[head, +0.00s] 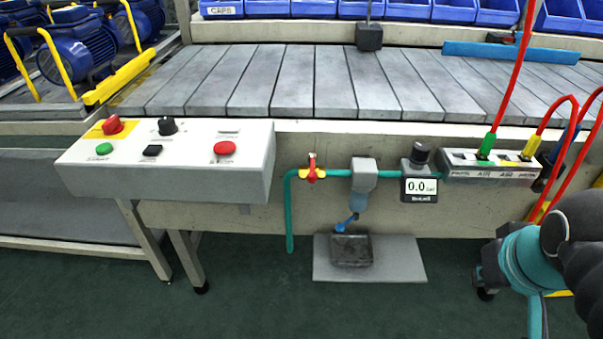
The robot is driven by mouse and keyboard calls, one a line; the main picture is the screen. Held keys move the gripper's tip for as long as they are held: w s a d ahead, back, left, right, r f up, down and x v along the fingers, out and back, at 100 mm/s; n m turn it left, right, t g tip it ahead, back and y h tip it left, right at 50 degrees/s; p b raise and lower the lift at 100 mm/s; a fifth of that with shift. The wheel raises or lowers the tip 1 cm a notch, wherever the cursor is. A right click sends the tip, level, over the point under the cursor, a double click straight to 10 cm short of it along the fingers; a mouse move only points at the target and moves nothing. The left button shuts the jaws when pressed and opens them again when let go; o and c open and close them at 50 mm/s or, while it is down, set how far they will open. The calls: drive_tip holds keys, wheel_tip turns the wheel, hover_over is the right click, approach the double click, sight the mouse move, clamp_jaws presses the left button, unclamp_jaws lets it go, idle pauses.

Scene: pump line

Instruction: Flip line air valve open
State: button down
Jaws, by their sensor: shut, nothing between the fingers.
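The line air valve (312,173) is a small yellow body with a red lever, set in the teal air pipe (289,215) on the front of the bench. Its lever stands roughly upright, across the horizontal pipe. Right of it are a grey filter unit (363,174) and a regulator (419,160) with a display (419,187) reading 0.0. Part of my arm, teal and dark, shows at the lower right, well apart from the valve. My gripper cannot be made out in this view.
A control box (170,185) with buttons and knobs juts out left of the valve. An air manifold (490,172) with coloured plugs and red hoses is at the right. A dark drip tray (351,249) sits below the filter. The space in front of the valve looks clear.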

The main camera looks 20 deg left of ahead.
drive_tip(key=w+a+r+n+g+b, duration=0.1)
drive_tip(key=w+a+r+n, duration=0.4)
drive_tip(key=a+n, duration=0.25)
drive_tip(key=n+h+b, duration=0.3)
drive_tip(key=n+b, duration=0.1)
drive_tip(key=n, duration=1.5)
approach(312, 167)
drive_tip(key=s+a+r, duration=0.1)
drive_tip(key=s+a, duration=0.1)
drive_tip(key=s, duration=0.3)
drive_tip(key=shift+s+d+m, duration=0.15)
drive_tip(key=shift+d+m, duration=0.1)
drive_tip(key=b+x, duration=0.2)
drive_tip(key=x, duration=0.8)
drive_tip(key=shift+d+b, duration=0.15)
drive_tip(key=shift+b, duration=0.15)
drive_tip(key=shift+s+r, duration=0.1)
